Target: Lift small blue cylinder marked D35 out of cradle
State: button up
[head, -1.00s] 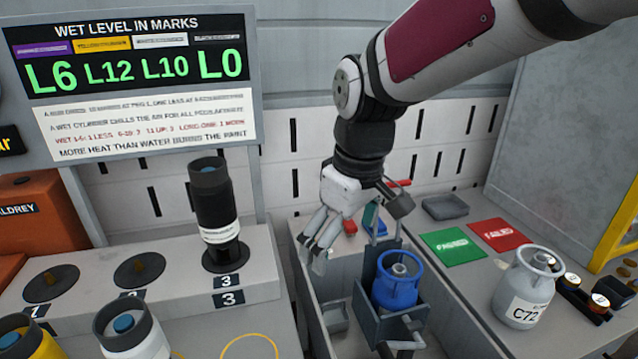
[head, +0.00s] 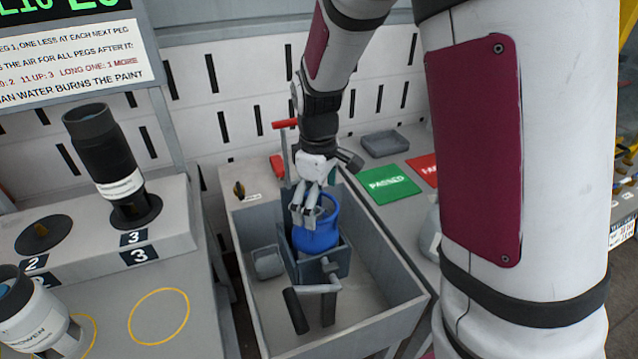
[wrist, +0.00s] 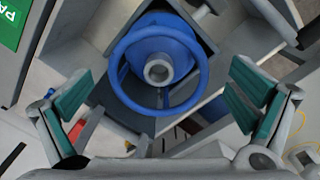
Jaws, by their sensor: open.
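The small blue cylinder (head: 318,232) stands upright in the grey cradle (head: 338,264) inside a grey bin. Its D35 mark does not show. In the wrist view I look down on the cylinder's top ring and pale central valve (wrist: 158,70). My gripper (head: 306,212) is above and at the near-left side of the cylinder's top in the head view. I cannot tell whether a finger touches the ring.
The bin's walls (head: 400,312) surround the cradle, which has a crank handle (head: 318,289) in front. A green PASSED mat (head: 388,183) and red mat (head: 424,167) lie right. A black cylinder (head: 106,165) stands on the left peg shelf. A grey cylinder is mostly hidden behind my arm.

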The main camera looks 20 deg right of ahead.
aim_at(319, 219)
notch_tip(319, 219, down, 8)
jog(key=shift+r+b, duration=0.25)
jog(key=shift+b, duration=0.1)
jog(key=c, duration=1.7)
jog(key=shift+s+r+p, duration=0.1)
jog(key=shift+r+p, duration=0.55)
jog(key=shift+r, duration=0.15)
jog(key=shift+c, duration=1)
jog(key=shift+w+d+r+p, duration=0.1)
jog(key=shift+r+p, duration=1.35)
jog(key=shift+r, duration=1)
jog(key=shift+w+r+p, duration=0.1)
jog(key=shift+r+p, duration=1.3)
jog(key=shift+r, duration=1.05)
jog(key=shift+r+p, duration=0.3)
jog(key=shift+r, duration=0.35)
jog(key=shift+s, duration=0.1)
